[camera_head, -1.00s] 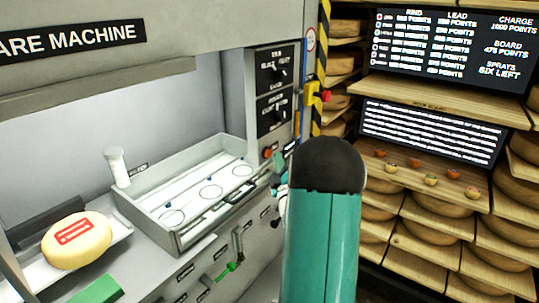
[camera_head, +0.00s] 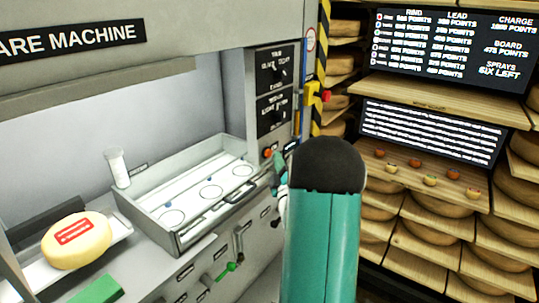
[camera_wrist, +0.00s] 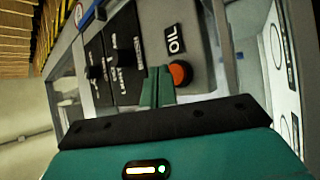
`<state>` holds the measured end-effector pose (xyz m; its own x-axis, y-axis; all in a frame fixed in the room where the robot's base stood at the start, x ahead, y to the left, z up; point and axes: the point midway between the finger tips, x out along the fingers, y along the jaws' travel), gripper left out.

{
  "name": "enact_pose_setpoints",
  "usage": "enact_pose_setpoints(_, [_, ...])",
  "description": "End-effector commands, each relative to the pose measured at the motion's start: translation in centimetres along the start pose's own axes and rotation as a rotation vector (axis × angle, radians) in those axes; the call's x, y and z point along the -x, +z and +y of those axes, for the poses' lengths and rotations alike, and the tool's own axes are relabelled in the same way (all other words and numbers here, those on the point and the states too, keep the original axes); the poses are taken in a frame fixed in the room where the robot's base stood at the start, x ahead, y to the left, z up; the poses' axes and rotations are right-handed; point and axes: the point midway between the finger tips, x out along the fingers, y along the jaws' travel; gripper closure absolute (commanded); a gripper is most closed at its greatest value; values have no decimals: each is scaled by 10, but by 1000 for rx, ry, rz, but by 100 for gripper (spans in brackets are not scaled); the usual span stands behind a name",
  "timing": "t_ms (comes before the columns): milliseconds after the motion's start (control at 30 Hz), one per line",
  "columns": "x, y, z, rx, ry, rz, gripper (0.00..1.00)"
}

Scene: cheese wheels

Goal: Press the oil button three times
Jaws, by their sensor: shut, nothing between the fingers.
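The oil button is an orange-red round button (camera_wrist: 180,73) beside a black "OIL" label (camera_wrist: 174,40) in the wrist view. It also shows in the head view (camera_head: 267,153), low on the machine's control panel. My gripper (camera_wrist: 157,72) has its green fingers together and empty. In the wrist view the fingertips appear just left of the button; whether they touch the panel or button I cannot tell. In the head view my arm hides most of the gripper, with a part of it (camera_head: 279,165) showing near the button.
Black dial panels (camera_head: 272,70) are above the button. A tray with circles (camera_head: 190,190) and a cheese wheel with a red mark (camera_head: 76,240) are to the left. A yellow box with a red button (camera_head: 326,96) is at right, before cheese shelves (camera_head: 420,210).

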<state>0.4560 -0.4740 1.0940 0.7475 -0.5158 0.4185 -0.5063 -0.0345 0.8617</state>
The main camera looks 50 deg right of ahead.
Motion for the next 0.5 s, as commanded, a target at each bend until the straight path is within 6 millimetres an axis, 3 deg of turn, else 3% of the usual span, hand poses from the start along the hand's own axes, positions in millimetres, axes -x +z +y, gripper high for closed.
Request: enact_pose_setpoints(500, [-6,-4,-5,-1,0,0,100])
